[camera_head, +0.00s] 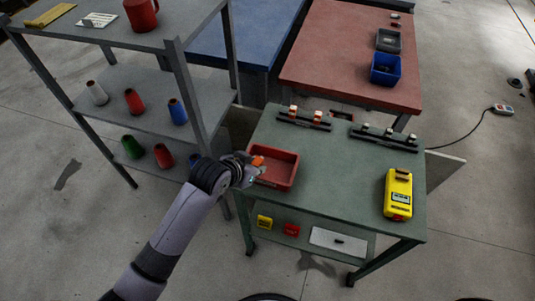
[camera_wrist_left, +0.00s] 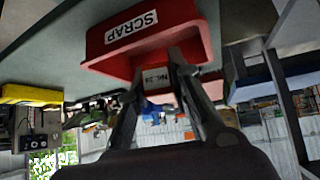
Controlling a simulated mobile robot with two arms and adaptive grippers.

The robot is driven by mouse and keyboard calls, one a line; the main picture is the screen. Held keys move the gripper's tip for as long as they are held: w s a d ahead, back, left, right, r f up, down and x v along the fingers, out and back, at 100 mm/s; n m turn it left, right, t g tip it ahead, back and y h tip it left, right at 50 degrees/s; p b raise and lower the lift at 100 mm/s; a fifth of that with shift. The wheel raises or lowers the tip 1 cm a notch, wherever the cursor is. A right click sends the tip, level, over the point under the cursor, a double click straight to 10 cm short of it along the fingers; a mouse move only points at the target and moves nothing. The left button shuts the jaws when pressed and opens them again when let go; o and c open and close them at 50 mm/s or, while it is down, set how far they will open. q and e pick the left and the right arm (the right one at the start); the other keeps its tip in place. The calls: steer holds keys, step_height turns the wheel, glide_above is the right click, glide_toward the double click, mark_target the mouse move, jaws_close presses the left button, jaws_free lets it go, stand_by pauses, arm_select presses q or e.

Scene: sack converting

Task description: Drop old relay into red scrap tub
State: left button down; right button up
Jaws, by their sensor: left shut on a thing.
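The red scrap tub (camera_head: 280,164) sits on the green cart top at its left side. It also shows in the left wrist view (camera_wrist_left: 190,30), where its white SCRAP label faces the camera. My left gripper (camera_head: 254,168) is at the tub's left edge, shut on the old relay. In the head view the relay (camera_head: 257,160) shows as a small orange block at the fingertips. In the left wrist view the relay (camera_wrist_left: 156,77) has a pale label reading like "No. 28" between the fingers (camera_wrist_left: 158,72). Whether it touches the tub cannot be told. My right gripper is out of view.
The green cart (camera_head: 335,190) carries two dark rails (camera_head: 305,121) (camera_head: 384,140) with small parts at the back. A yellow meter (camera_head: 398,192) lies at its right. A grey shelf with cones (camera_head: 134,101) stands left. A red bench (camera_head: 350,40) with bins stands behind.

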arm_select(q)
step_height(320, 180, up, 3)
steer(key=w+d+m+g+p, duration=0.1)
steer(key=w+d+m+p, duration=0.15)
steer(key=p, duration=0.45)
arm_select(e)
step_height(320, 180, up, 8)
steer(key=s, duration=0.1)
arm_select(q)
steer(key=h+b, duration=0.1)
steer(key=b, duration=0.4)
glide_above(265, 176)
step_height(265, 176, down, 6)
steer(key=shift+r, duration=0.1)
steer(key=shift+d+f+b, duration=0.1)
steer(key=shift+f+b, duration=0.35)
steer(key=shift+f, duration=0.1)
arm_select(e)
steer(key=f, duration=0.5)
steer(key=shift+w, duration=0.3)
arm_select(q)
steer(key=c, duration=1.4)
jaws_free()
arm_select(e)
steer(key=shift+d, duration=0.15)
arm_select(q)
steer(key=shift+s+r, duration=0.1)
